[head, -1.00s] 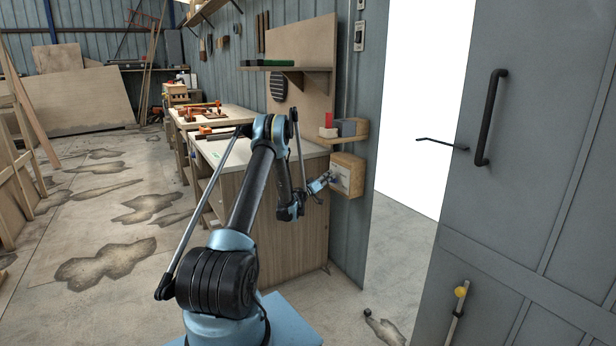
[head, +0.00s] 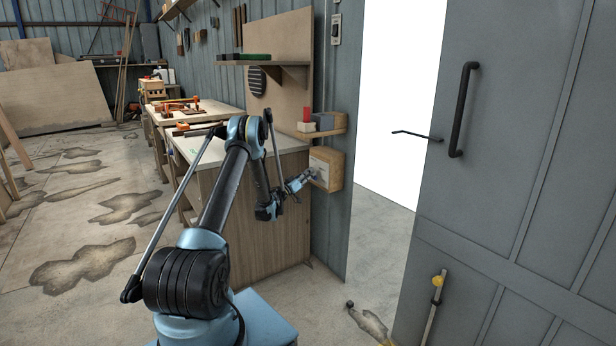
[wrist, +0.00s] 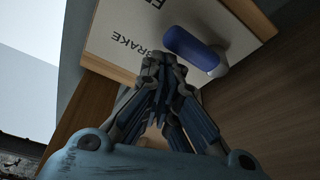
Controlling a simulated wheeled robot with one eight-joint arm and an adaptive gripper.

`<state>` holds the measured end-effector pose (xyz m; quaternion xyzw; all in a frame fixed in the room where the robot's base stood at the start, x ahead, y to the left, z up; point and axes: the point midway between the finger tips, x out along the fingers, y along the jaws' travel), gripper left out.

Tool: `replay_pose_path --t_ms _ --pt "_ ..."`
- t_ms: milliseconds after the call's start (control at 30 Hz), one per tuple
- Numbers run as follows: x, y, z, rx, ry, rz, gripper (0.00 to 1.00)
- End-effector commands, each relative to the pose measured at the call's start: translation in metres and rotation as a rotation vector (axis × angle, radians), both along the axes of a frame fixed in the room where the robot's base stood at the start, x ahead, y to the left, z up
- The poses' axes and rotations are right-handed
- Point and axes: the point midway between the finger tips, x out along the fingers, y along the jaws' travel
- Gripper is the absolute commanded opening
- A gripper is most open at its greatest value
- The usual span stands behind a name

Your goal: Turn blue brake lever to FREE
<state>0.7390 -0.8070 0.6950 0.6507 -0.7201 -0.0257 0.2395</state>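The blue brake lever (wrist: 195,48) is a rounded bar on the white label plate (wrist: 125,40) of a wooden box (head: 334,170). The plate reads BRAKE, seen inverted in the wrist view, with other lettering cut off at the top edge. In the head view the box is fixed to the wall post below a small shelf, and my gripper is in front of it. In the wrist view my gripper (wrist: 165,68) has its fingertips drawn together, with nothing visible between them. They are right beside the lever's near end; I cannot tell whether they touch it.
A small shelf (head: 335,130) with red and wooden blocks (head: 307,120) is just above the box. A workbench (head: 265,215) stands left of it. A grey door (head: 500,170) with a black handle (head: 463,110) is at the right. The bright doorway (head: 395,100) lies between.

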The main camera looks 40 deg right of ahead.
Motion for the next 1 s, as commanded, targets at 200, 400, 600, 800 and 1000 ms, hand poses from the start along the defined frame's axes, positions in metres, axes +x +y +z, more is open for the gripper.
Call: replay_pose_path --t_ms 200,400,600,800,1000 --pt "-0.003 -0.001 -0.002 0.003 -0.003 -0.003 0.0" --pt "0.0 0.015 -0.008 0.003 -0.003 -0.002 0.0" --pt "0.004 0.048 -0.019 0.001 -0.002 -0.001 0.0" --pt "0.008 0.077 -0.028 0.0 -0.001 -0.001 0.0" --pt "0.009 0.09 -0.033 -0.001 0.0 -0.002 0.0"
